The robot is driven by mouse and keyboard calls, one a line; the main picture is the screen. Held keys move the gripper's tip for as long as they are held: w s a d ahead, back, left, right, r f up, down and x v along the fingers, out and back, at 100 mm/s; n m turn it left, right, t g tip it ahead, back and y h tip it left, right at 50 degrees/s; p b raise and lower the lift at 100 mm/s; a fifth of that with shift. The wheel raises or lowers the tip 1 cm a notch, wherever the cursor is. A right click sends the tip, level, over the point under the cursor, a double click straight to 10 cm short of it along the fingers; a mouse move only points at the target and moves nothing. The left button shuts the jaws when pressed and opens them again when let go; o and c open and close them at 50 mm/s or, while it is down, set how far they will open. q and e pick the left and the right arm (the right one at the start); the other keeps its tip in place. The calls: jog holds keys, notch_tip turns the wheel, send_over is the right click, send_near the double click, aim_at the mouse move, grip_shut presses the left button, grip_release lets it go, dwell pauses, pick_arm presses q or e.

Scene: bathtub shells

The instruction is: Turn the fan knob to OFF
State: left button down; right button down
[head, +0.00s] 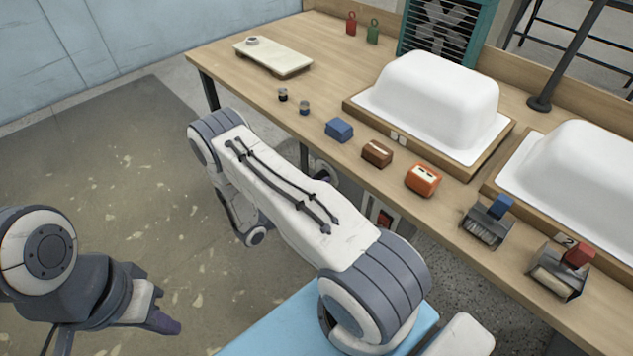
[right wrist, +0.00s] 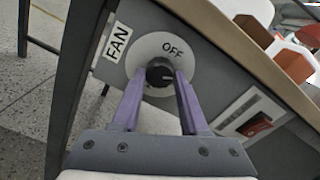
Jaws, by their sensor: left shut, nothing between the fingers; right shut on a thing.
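The fan knob (right wrist: 160,74) is a small black knob on a round white dial (right wrist: 146,50), set in a grey panel under the table edge. The dial carries the word OFF above the knob, and a white FAN label (right wrist: 118,42) is to its left. A pale mark shows on the knob, but I cannot tell clearly where it points. My right gripper (right wrist: 160,80) has its purple fingers on either side of the knob, shut on it. In the head view my right arm hides the knob. My left gripper (head: 170,325) is shut and empty, over the floor at lower left.
A red switch (right wrist: 256,125) in a white plate is right of the knob. A teal fan (head: 440,28) stands behind. Floor at left is clear.

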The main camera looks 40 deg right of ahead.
jog(key=n, duration=0.6)
jog(key=shift+n, duration=0.3)
jog(key=n, duration=0.6)
jog(key=shift+r, duration=0.1)
dwell(0.3)
jog(key=shift+c, duration=2.1)
grip_release()
jog(key=a, duration=1)
jog(key=shift+s+a+b, duration=0.25)
jog(key=shift+s+b, duration=0.05)
jog(key=shift+s, duration=0.15)
jog(key=shift+r, duration=0.1)
